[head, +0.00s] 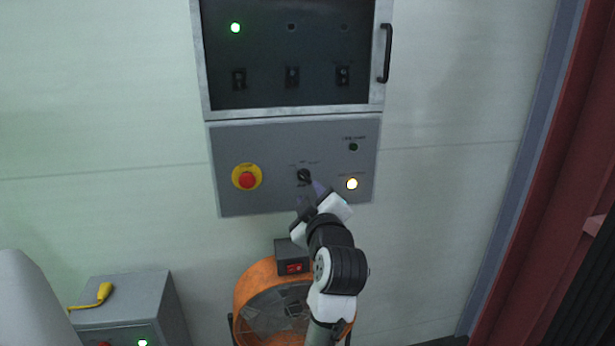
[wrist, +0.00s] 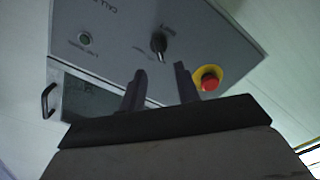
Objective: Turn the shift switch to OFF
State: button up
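The shift switch (head: 304,176) is a small black rotary knob in the middle of the grey lower panel (head: 230,145). In the wrist view the knob (wrist: 158,43) shows just beyond my fingertips, with its label beside it too small to read surely. My gripper (head: 309,194) is just below and in front of the knob in the head view. In the wrist view my gripper (wrist: 160,72) has its two dark fingers apart with nothing between them. The knob looks clear of both fingers. Its exact pointing direction is hard to tell.
A red emergency button (head: 247,180) on a yellow ring sits left of the knob. A lit white lamp (head: 352,184) and a dark green lamp (head: 353,147) sit right. Above is a windowed cabinet door (head: 290,112) with a black handle (head: 386,53). An orange fan (head: 246,283) stands below.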

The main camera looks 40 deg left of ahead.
aim_at(304, 178)
jog(key=p+x, duration=0.1)
jog(key=x, duration=0.6)
jog(key=shift+w+a+p, duration=0.2)
jog(key=shift+w+p, duration=0.1)
jog(key=shift+p, duration=0.1)
jog(key=shift+c, duration=0.4)
grip_shut()
